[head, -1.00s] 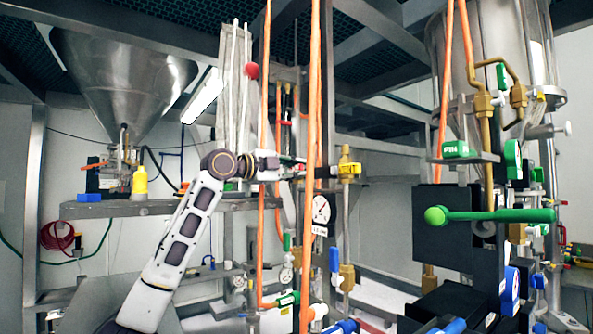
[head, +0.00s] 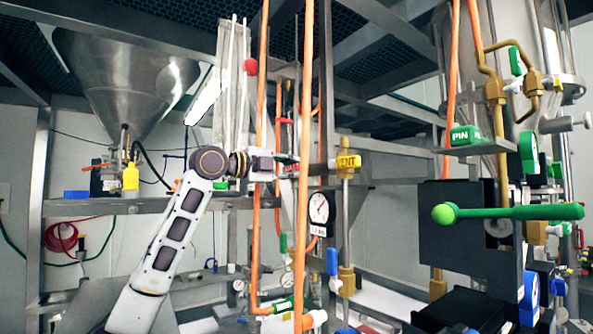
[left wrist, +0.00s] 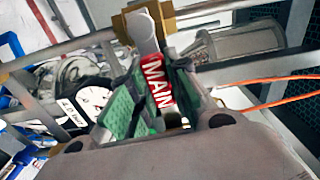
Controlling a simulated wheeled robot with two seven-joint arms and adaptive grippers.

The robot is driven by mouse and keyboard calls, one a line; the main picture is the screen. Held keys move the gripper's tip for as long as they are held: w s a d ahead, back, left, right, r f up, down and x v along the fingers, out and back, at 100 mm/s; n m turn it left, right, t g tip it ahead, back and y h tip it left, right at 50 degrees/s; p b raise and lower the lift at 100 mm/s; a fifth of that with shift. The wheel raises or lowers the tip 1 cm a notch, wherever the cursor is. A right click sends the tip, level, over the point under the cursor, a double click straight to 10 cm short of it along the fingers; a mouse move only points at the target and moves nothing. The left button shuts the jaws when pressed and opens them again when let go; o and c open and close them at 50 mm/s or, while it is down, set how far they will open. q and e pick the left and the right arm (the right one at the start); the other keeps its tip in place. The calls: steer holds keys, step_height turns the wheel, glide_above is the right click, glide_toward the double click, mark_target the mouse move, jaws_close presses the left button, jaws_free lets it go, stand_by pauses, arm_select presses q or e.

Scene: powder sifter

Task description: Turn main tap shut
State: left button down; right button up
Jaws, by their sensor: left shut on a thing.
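The main tap's red handle, marked MAIN (left wrist: 158,85), lies between the green-padded fingers of my left gripper (left wrist: 152,98) in the left wrist view. The fingers are shut on it. In the head view my left gripper (head: 287,168) reaches right from the wrist to the upright pipes. There the tap is small and mostly hidden by the fingers and an orange hose. My right gripper is not in view.
Orange hoses (head: 304,120) run upright close to my left gripper. A long green lever (head: 510,213) sticks out at the right. A steel hopper (head: 125,80) hangs upper left.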

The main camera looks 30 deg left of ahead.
arm_select(q)
steer(key=shift+f+m, duration=0.25)
steer(key=shift+m, duration=0.15)
steer(key=c, duration=1.3)
jaws_free()
steer(key=shift+v, duration=6)
